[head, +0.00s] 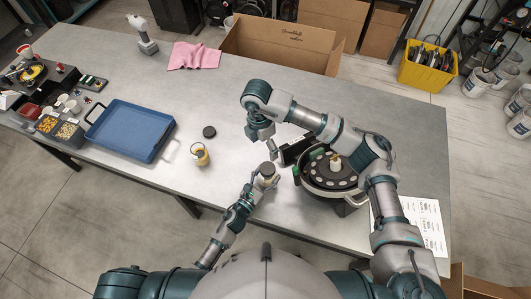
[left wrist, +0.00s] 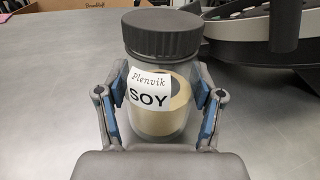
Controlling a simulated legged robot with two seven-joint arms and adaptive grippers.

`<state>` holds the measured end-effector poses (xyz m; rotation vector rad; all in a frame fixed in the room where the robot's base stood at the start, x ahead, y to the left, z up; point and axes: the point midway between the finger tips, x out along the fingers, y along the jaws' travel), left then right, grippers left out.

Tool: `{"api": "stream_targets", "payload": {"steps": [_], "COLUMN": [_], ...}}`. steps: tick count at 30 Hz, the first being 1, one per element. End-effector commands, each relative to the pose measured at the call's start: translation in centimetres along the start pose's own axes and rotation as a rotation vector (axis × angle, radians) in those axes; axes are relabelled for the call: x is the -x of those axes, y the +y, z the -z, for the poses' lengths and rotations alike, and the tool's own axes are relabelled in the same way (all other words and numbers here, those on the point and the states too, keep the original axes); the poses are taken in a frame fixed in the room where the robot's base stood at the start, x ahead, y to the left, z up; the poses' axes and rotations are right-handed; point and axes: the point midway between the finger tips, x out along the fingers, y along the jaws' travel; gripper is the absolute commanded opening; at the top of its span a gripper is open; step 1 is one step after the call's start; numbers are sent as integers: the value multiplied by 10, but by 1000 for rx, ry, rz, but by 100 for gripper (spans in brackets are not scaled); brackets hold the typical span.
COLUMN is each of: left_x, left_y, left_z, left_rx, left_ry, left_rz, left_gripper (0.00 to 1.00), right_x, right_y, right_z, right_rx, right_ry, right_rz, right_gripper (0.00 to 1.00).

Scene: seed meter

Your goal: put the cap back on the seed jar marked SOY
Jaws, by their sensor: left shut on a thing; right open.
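The SOY jar (left wrist: 160,95) is a clear jar with a white label and a pale yellowish content. A dark ribbed cap (left wrist: 161,33) sits on its mouth and looks level; I cannot tell how tightly it is on. My left gripper (left wrist: 158,108) is shut around the jar's sides, below the cap. In the head view the jar (head: 267,180) stands upright at the table's front middle, with my left gripper (head: 260,183) at it. My right gripper (head: 273,154) is open, just behind and above the jar, apart from the cap.
An open jar with yellow content (head: 200,155) and a loose black lid (head: 209,132) are to the left. A round seed meter (head: 330,172) stands close on the right. A blue tray (head: 130,131), small bins (head: 68,131) and a pink cloth (head: 194,56) lie farther off.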

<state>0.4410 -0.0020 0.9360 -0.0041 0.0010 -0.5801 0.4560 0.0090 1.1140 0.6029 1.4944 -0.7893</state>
Motion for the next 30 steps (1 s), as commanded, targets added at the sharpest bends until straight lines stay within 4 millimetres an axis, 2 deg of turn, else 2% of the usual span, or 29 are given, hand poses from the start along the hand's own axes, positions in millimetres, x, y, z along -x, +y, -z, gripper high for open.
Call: {"api": "stream_targets", "payload": {"steps": [3,11,12,15,25,30], "left_x": [1,1,1,1,1,17], "left_y": [0,0,0,0,0,0], "left_z": [3,3,3,3,1,2], "left_rx": [2,2,2,1,0,2], "left_ry": [7,7,7,5,1,4], "left_rz": [-1,-1,-1,-1,0,-1], "left_gripper": [0,0,74,96,96,96], "right_x": [6,7,7,7,7,7], "right_y": [0,0,0,0,0,0], "right_z": [0,0,0,0,0,0], "right_rx": [-1,-1,-1,-1,-1,-1], "right_ry": [-1,0,0,0,0,0], "right_rz": [0,1,1,1,0,0], "right_gripper": [86,86,86,86,86,86]}}
